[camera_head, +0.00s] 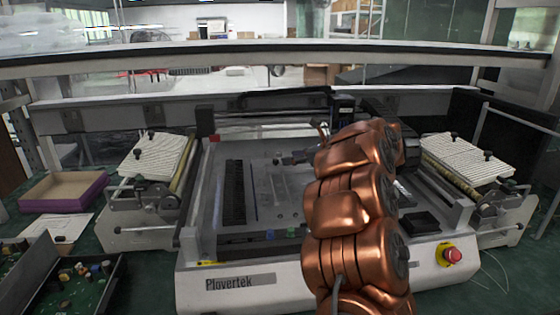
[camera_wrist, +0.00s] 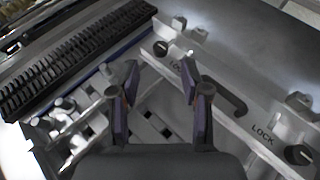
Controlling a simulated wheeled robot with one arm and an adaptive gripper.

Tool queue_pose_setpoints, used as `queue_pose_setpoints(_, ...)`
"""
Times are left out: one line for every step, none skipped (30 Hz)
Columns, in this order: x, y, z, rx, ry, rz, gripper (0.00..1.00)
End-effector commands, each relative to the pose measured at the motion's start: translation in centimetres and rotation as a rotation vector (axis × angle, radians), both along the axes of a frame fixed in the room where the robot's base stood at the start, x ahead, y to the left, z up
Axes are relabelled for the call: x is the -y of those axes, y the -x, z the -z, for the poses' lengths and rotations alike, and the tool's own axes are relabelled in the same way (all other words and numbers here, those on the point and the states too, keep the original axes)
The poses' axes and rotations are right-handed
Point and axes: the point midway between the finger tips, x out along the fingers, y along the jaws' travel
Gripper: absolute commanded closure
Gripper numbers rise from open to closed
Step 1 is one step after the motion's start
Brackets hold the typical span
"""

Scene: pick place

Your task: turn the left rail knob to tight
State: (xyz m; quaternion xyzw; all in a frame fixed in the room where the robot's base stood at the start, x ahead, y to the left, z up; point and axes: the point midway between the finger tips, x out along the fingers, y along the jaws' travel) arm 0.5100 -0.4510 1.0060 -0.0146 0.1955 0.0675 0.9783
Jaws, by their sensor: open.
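In the wrist view a pale metal rail (camera_wrist: 272,128) runs diagonally down to the right. In the head view my copper arm hides much of this area.
The white Plovertek machine (camera_head: 240,284) fills the middle of the head view, with a red stop button (camera_head: 452,255) at front right. White ribbed trays flank it (camera_head: 155,157) (camera_head: 468,160). A black ridged strip (camera_wrist: 75,62) lies left of the rail. A purple-edged box (camera_head: 65,205) stands at left.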

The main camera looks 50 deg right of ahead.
Motion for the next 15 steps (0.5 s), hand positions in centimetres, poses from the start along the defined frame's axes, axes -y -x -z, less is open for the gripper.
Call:
queue_pose_setpoints(-0.3, -0.8, 0.3, 0.0, -0.003, -0.004, 0.54)
queue_pose_setpoints(-0.3, -1.3, 0.4, 0.0, -0.004, -0.005, 0.54)
queue_pose_setpoints(-0.4, -1.8, 0.6, 0.001, -0.005, -0.004, 0.54)
queue_pose_setpoints(-0.4, -2.2, 0.8, 0.001, -0.005, -0.004, 0.54)
queue_pose_setpoints(-0.5, -2.6, 1.0, 0.001, -0.005, -0.003, 0.54)
queue_pose_setpoints(-0.5, -3.1, 1.2, 0.0, -0.004, -0.003, 0.54)
queue_pose_setpoints(-0.5, -3.4, 1.4, 0.001, -0.004, -0.001, 0.54)
queue_pose_setpoints(-0.5, -3.7, 1.5, 0.001, -0.003, 0.0, 0.54)
queue_pose_setpoints(-0.6, -4.1, 1.6, 0.001, -0.002, 0.0, 0.54)
queue_pose_setpoints(-0.7, -4.4, 1.7, 0.002, -0.002, 0.0, 0.54)
queue_pose_setpoints(-0.7, -4.6, 1.8, 0.002, -0.002, 0.0, 0.54)
queue_pose_setpoints(-0.7, -4.9, 1.9, 0.003, -0.003, 0.0, 0.54)
queue_pose_setpoints(-0.7, -5.0, 2.0, 0.003, -0.003, 0.0, 0.54)
queue_pose_setpoints(-0.7, -5.1, 2.0, 0.003, -0.003, 0.001, 0.54)
queue_pose_setpoints(-0.8, -5.2, 2.1, 0.003, -0.003, 0.001, 0.54)
